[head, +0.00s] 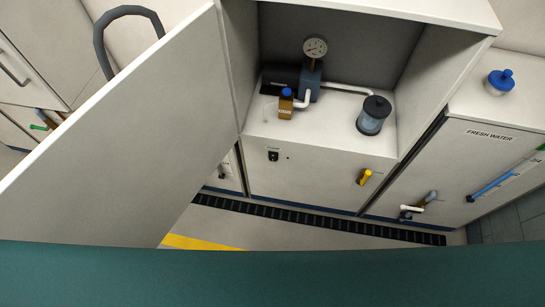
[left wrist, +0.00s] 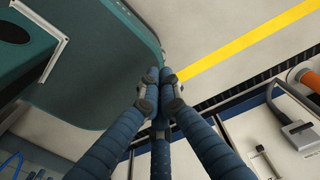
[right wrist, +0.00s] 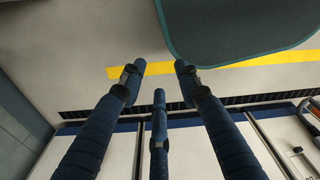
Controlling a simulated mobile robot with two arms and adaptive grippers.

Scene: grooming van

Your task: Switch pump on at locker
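In the head view the locker (head: 320,172) stands open. Inside is a dark blue pump (head: 310,80) with a round gauge (head: 315,47), white pipes and a brass fitting with a blue knob (head: 286,93). A clear filter bowl with a black lid (head: 373,116) stands to its right. A small black switch (head: 273,156) is on the front panel below; its position is too small to tell. A yellow valve handle (head: 364,177) is right of it. My left gripper (left wrist: 159,73) is shut and empty; my right gripper (right wrist: 159,66) is open and empty, both over the floor. Neither shows in the head view.
The open locker door (head: 130,130) fills the left of the head view. The fresh water cabinet (head: 450,165) stands at right, with a blue-capped container (head: 498,82) on top. A dark floor grate (head: 310,218) and yellow floor stripe (head: 200,243) run in front.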

